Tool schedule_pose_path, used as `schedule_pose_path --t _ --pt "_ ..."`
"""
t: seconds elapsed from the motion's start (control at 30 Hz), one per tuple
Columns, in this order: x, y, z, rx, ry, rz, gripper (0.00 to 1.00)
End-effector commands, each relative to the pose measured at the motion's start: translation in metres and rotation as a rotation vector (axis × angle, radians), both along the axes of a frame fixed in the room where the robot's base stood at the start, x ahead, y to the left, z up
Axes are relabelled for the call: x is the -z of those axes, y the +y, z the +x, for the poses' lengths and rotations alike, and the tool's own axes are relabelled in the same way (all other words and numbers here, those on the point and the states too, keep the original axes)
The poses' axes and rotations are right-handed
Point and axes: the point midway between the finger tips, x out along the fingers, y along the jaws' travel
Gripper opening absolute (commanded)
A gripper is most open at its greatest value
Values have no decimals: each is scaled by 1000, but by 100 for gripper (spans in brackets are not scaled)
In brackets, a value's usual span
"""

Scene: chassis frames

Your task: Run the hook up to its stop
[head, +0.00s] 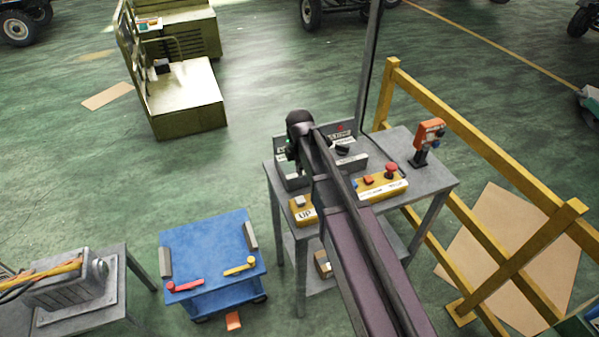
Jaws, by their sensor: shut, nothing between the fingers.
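A yellow box (304,216) marked UP, with a pale button (299,201) on top, stands at the front left of a grey metal table (425,171). My gripper (291,153) is small and dark at the end of my arm, above the table's left side and behind the UP box in the picture. It looks shut and empty, apart from the pale button; its fingertips are hard to make out. My arm covers part of the tabletop. I see no hook in this view.
A wider yellow box (382,187) with red buttons sits right of my arm. An orange device (429,132) stands on the table's right. A yellow railing (480,140) runs along the right. A blue cart (212,250) stands left. Green floor lies clear between.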

Motion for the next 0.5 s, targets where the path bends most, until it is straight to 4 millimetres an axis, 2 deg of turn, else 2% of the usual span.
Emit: schedule_pose_path --t 0.03,0.5 --pt "7 0 0 0 0 0 0" --pt "44 0 0 0 0 0 0"
